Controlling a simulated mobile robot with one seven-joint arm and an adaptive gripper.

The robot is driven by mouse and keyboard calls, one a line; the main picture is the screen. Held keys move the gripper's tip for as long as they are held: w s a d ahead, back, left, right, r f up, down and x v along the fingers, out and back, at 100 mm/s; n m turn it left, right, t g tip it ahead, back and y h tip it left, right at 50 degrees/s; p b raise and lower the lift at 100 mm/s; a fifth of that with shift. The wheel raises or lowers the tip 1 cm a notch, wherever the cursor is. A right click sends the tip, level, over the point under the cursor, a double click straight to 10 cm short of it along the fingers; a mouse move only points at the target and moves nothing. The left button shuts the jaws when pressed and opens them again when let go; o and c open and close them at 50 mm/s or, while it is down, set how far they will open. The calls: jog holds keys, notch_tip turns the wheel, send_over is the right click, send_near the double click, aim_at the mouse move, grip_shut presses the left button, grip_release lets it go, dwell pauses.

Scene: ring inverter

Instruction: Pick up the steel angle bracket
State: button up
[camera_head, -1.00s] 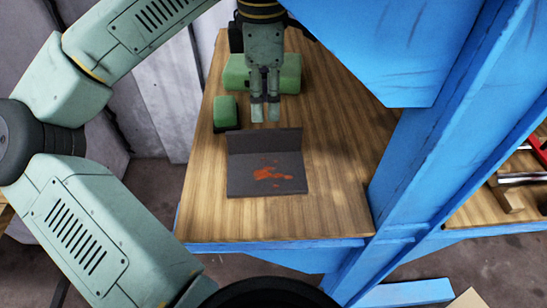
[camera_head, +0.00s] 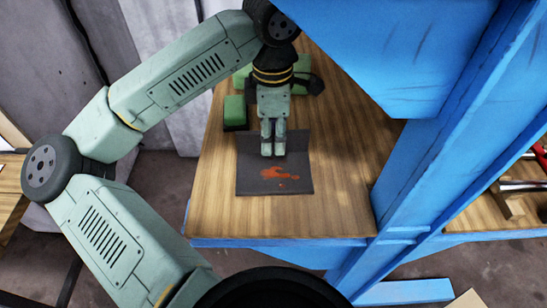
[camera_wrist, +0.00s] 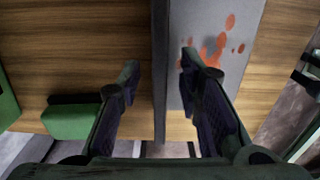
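The steel angle bracket (camera_head: 248,177) is a dark grey L-shaped piece with orange-red stains, lying on the wooden workbench with one flange flat and one standing up. In the wrist view its flat flange (camera_wrist: 207,18) shows at the upper right, and the upright flange (camera_wrist: 160,75) is seen edge-on as a narrow strip. My gripper (camera_head: 273,153) is over the bracket's far part in the head view. In the wrist view my gripper (camera_wrist: 160,67) is open, with one finger on each side of the upright flange. Gaps show on both sides. The gripper hides part of the bracket in the head view.
A small green block (camera_head: 235,112) stands left of my gripper, and more green pieces (camera_head: 303,70) lie behind it. A blue steel post (camera_head: 425,150) and panel stand close on the right. The wooden workbench (camera_head: 335,200) is clear in front and right of the bracket.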

grip_shut()
dwell(0.8)
jog(key=shift+w+r, duration=0.1)
